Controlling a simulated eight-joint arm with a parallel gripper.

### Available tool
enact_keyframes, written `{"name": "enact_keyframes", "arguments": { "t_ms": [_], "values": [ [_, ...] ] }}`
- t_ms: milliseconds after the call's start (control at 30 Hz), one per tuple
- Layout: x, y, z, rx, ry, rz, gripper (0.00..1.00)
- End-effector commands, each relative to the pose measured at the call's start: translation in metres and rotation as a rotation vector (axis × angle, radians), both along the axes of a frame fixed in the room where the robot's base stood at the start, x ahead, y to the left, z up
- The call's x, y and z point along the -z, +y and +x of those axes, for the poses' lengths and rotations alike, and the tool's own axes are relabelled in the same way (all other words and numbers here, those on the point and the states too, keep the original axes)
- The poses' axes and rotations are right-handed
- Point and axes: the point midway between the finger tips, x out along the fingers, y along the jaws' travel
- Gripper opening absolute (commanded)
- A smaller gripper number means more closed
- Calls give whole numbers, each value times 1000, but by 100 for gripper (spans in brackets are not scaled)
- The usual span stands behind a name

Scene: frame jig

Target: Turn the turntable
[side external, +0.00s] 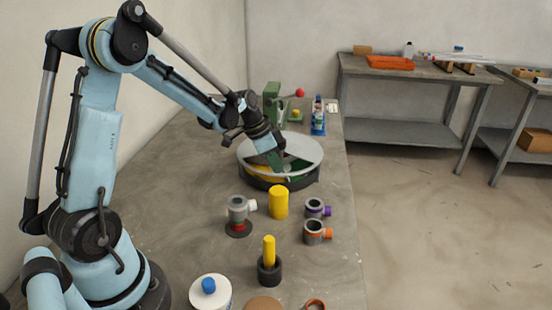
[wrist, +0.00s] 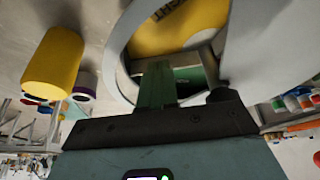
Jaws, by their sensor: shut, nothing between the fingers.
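The turntable (side external: 312,152) is a round grey disc with cut-out windows on a dark base, standing on the bench beyond the small parts. Yellow and green areas show through its windows. My gripper (side external: 276,163) points down at the turntable, its fingertips at the disc's window area. In the wrist view the shut, empty green fingers (wrist: 157,84) reach over the turntable's grey rim (wrist: 122,50), near a yellow area with partly hidden lettering and a green area. I cannot tell whether the fingertips touch the disc.
A yellow cylinder (side external: 279,203) stands just in front of the turntable. A green press-like device (side external: 272,105) and a blue item (side external: 318,118) stand behind. The bench's right edge is close.

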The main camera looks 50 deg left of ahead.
Motion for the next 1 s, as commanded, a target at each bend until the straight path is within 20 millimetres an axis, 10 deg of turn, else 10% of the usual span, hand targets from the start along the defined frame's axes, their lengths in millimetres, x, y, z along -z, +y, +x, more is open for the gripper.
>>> {"name": "enact_keyframes", "arguments": {
  "t_ms": [1000],
  "values": [
    [10, -5, 7, -73, 1, 0, 0]
  ]
}}
